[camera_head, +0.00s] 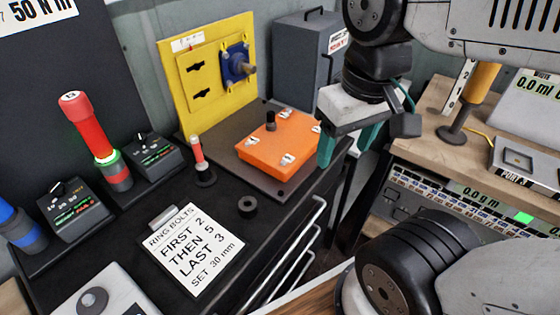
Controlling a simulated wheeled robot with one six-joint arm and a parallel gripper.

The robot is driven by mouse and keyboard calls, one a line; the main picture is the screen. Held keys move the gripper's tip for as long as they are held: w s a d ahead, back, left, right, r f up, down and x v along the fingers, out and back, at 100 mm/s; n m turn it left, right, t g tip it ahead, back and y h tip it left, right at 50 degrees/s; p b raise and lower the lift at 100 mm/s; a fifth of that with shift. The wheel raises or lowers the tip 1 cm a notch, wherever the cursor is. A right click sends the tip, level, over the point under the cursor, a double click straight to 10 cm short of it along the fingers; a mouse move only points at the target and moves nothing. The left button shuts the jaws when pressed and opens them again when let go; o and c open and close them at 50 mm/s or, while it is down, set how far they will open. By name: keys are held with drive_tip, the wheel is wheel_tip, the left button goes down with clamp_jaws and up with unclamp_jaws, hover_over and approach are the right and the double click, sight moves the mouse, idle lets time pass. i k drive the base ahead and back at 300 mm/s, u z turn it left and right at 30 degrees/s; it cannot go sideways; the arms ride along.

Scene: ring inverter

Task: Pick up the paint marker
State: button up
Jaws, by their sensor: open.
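A slim upright stick with a white top and red body, which looks like the paint marker (198,152), stands in a small round black holder (205,177) on the dark bench top. My gripper (347,146) has teal fingers that are spread apart, with nothing seen between them. It points down over the right edge of the bench, to the right of the orange box and well apart from the marker.
An orange box (270,150) on a dark plate and a yellow panel (190,75) with a blue fitting stand near the marker. A black ring (247,207) and an instruction card (193,247) lie in front. Red (93,135) and blue (18,225) tools stand left.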

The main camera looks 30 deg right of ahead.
sight(201, 164)
drive_tip(key=k, duration=0.5)
drive_tip(key=z, duration=2.9)
drive_tip(key=k, duration=0.7)
drive_tip(key=u, duration=1.75)
drive_tip(key=i, duration=0.5)
drive_tip(key=z, duration=0.1)
